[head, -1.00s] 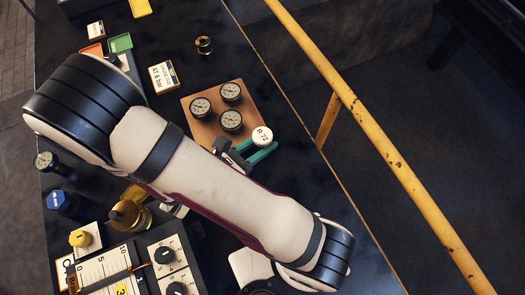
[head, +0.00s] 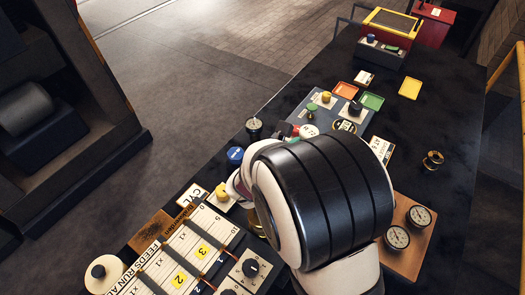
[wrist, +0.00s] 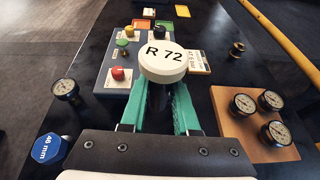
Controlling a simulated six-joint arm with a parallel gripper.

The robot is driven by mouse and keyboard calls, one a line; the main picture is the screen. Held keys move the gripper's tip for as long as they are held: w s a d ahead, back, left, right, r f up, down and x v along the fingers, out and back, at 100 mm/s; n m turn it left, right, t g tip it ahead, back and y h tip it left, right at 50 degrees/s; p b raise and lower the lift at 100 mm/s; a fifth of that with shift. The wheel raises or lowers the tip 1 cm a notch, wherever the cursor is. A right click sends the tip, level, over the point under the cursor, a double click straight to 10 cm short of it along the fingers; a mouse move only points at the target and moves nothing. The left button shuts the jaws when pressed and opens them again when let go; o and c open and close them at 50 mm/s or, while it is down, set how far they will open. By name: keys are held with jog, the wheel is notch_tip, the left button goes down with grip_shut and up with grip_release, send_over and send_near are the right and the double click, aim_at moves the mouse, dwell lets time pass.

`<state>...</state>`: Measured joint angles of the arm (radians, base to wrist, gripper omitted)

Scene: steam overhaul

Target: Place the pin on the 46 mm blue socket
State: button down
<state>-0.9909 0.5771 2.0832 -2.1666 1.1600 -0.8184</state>
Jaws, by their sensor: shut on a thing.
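The pin (wrist: 162,62) has a round white head marked R 72 and a dark shaft. My gripper (wrist: 160,100) is shut on it with green fingers on either side of the shaft. The pin's lower end is hidden. The blue socket (wrist: 47,149), marked 46 mm, is at the lower left of the wrist view, left of my gripper and apart from the pin. Its blue top (head: 235,155) also shows in the head view, just left of my arm. There, my arm hides most of my gripper.
A panel with coloured knobs (wrist: 105,84) lies beyond the pin. A gauge (wrist: 65,90) stands beyond the blue socket. A wooden board (wrist: 230,127) with three gauges is at right. A board with numbered yellow tags (head: 203,250) lies in front. Bare black bench shows between them.

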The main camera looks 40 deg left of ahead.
jog(key=a+r+n+y, duration=0.3)
jog(key=a+r+y, duration=0.1)
jog(key=a, duration=0.3)
send_over(236, 153)
notch_tip(236, 153, down, 7)
jog(key=shift+d+r, duration=0.1)
jog(key=shift+f, duration=2.1)
jog(key=shift+f, duration=0.1)
jog(key=c, duration=0.7)
grip_release()
jog(key=shift+o, duration=0.2)
